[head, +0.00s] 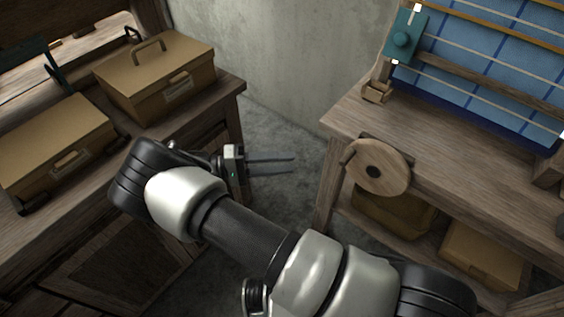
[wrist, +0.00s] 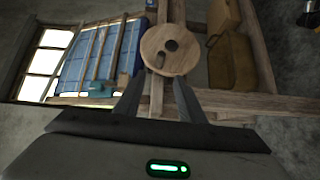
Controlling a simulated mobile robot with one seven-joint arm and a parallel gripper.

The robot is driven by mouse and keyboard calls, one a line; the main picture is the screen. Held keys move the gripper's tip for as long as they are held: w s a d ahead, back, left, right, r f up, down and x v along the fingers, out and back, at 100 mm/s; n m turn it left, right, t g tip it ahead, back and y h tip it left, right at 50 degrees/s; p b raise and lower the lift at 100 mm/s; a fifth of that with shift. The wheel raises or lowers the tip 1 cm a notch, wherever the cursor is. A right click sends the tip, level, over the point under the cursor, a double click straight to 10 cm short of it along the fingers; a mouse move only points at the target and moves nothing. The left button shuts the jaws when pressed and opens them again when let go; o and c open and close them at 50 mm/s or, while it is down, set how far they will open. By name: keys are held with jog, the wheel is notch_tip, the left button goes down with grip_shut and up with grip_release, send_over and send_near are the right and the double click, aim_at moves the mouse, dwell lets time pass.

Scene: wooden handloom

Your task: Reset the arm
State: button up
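My gripper (head: 293,163) is in the middle of the head view, over the gap between the two wooden benches. Its two long dark fingers point right and are spread apart with nothing between them. In the wrist view the fingers (wrist: 157,92) are also apart, and the round wooden disc (wrist: 170,50) of the loom shows beyond them. In the head view the disc (head: 379,166) is on the front of the right bench, clear of the fingertips. My arm reaches in from the lower right and bends at the left bench.
Two tan boxes stand on the left bench: a handled one (head: 157,77) and a lower one (head: 56,144). The loom with blue cloth (head: 487,75) and a teal part (head: 404,40) is at right. Brown containers (head: 392,213) sit on its lower shelf. Floor between benches is clear.

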dwell(0.3)
jog(key=s+d+r+m+g+y, duration=0.1)
jog(key=s+d+r+g+y, duration=0.15)
jog(key=d+r+y, duration=0.45)
jog(key=s+d+r+m+g+y, duration=0.1)
jog(key=d+r+g+y, duration=0.3)
jog(key=r, duration=0.6)
jog(key=s+d+r+t+y, duration=0.3)
jog(key=s+r+t, duration=0.2)
jog(key=s+r, duration=0.1)
jog(key=s+d+r+t+y, duration=0.2)
jog(key=s+r+t+y, duration=0.15)
jog(key=s+r, duration=0.25)
notch_tip(320, 180, up, 17)
jog(key=p, duration=1.7)
jog(key=shift+s+d+r+n+t+p, duration=0.15)
jog(key=shift+s+n+t+p, duration=0.15)
jog(key=shift+t, duration=0.1)
